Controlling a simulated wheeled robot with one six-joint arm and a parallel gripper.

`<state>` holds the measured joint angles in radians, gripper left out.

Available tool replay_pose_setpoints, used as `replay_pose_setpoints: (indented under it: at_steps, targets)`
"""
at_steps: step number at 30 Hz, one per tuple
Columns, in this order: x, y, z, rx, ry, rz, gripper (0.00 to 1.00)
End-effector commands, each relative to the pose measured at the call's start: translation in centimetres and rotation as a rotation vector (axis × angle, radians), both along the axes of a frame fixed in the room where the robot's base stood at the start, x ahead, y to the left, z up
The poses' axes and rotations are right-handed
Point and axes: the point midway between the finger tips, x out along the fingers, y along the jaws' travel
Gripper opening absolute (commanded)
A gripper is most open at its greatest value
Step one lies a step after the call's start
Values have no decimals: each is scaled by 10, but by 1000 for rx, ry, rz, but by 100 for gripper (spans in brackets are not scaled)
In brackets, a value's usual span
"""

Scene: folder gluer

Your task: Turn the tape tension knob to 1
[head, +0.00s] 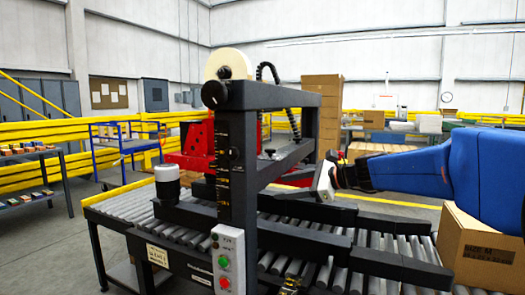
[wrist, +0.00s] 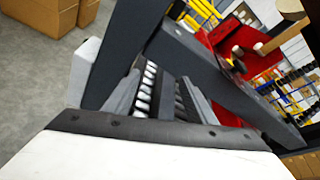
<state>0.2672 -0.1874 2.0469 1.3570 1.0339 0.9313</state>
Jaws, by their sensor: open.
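A pale tape roll (head: 228,62) sits on top of the machine's black frame (head: 265,95). A black round knob (head: 214,95) is at the frame's upper front corner, and a smaller dark knob (head: 224,73) is at the roll's hub. I cannot tell which one is the tape tension knob, and no scale numbers are readable. My gripper (head: 322,190) is open and empty, right of the frame's post and well below the roll, above the conveyor.
The roller conveyor (head: 130,208) runs beneath the frame. A control box (head: 229,260) with green and red buttons is on the front. A white-topped black cylinder (head: 167,181) stands left of the post. A cardboard box (head: 480,250) is at right. Red machine parts (wrist: 240,60) are behind the frame.

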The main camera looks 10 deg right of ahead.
Motion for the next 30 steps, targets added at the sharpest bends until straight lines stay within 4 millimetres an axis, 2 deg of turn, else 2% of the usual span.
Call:
replay_pose_setpoints:
  at_steps: [1,3,6,9,13,20,30]
  targets:
    - [23,-12,11,92,21,-44,51]
    - [50,-28,27,225,46,-100,51]
    - [81,-51,47,384,72,-160,51]
    - [101,-68,60,495,88,-196,51]
    - [113,-79,68,567,97,-218,51]
    - [130,-68,69,578,100,-220,51]
    - [175,-30,69,575,99,-217,51]
